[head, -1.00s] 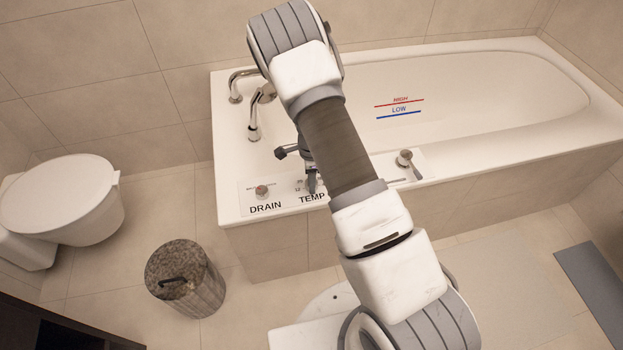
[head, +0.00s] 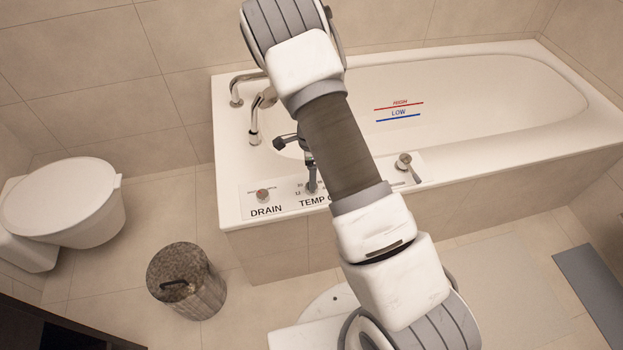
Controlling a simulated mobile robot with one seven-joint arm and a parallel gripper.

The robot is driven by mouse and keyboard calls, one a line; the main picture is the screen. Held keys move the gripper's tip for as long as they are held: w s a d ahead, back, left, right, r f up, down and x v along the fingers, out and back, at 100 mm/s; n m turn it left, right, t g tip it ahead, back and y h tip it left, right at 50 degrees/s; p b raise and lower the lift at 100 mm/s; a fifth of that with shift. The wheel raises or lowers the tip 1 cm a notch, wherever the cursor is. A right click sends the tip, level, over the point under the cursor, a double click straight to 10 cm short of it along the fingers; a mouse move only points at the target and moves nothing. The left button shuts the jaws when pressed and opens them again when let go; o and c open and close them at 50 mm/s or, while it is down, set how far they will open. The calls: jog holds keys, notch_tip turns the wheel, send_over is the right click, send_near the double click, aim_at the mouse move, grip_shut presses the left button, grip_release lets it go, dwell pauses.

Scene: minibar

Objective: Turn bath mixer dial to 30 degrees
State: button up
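The bath control panel (head: 285,208) lies on the near rim of the tub in the head view. A small TEMP dial (head: 311,188) sits above the "TEMP" label, with printed numbers beside it. My gripper (head: 310,174) is small and dark and is over the TEMP dial, partly behind my arm. Its fingertips overlap the dial in the picture, and I cannot tell if they touch it. The finger opening is too small and hidden to read. The dial's angle cannot be read, and the right part of its scale is covered by my arm.
A DRAIN knob (head: 263,195) is left of the dial, and a lever handle (head: 406,163) is to its right. Metal spouts (head: 255,125) stand at the tub's left end. The bathtub (head: 470,110) is empty. A bin (head: 187,282) and toilet (head: 62,200) stand left.

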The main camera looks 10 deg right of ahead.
notch_tip(320, 180, up, 12)
jog(key=p, duration=0.2)
dwell(0.4)
